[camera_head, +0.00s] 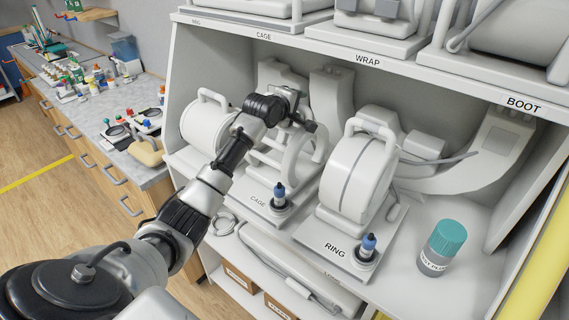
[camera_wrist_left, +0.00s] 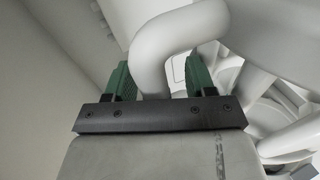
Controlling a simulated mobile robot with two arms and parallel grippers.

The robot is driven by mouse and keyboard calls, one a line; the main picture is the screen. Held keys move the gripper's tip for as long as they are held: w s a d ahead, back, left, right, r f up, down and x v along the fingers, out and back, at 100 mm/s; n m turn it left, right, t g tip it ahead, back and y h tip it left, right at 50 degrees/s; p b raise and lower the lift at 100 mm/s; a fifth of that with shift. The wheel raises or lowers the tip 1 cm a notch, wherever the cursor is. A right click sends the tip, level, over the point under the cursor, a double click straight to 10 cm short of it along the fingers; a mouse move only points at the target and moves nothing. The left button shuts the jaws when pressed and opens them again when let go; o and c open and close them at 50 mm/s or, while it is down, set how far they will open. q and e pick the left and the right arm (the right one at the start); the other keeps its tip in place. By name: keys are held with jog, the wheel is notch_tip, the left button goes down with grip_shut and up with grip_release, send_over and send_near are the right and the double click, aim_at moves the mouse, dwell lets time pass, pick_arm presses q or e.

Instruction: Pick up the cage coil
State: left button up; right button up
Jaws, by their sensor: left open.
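The cage coil (camera_head: 268,158), white with open bars, stands on a base labelled CAGE on the shelf, partly hidden by my left arm. My left gripper (camera_head: 301,113) is over its top in the head view. In the left wrist view, the open gripper (camera_wrist_left: 158,78) has its green-padded fingers on either side of a curved white handle (camera_wrist_left: 150,62). The handle passes between the fingers; I cannot tell whether they touch it. My right gripper is not in view.
The ring coil (camera_head: 352,180) stands close to the right, with a teal-capped bottle (camera_head: 441,248) beyond it. A white drum-shaped coil (camera_head: 203,128) stands to the left. An upper shelf (camera_head: 310,45) overhangs behind. A cluttered counter (camera_head: 90,105) is at the far left.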

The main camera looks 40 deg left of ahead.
pick_arm(q)
grip_shut()
dwell(1.2)
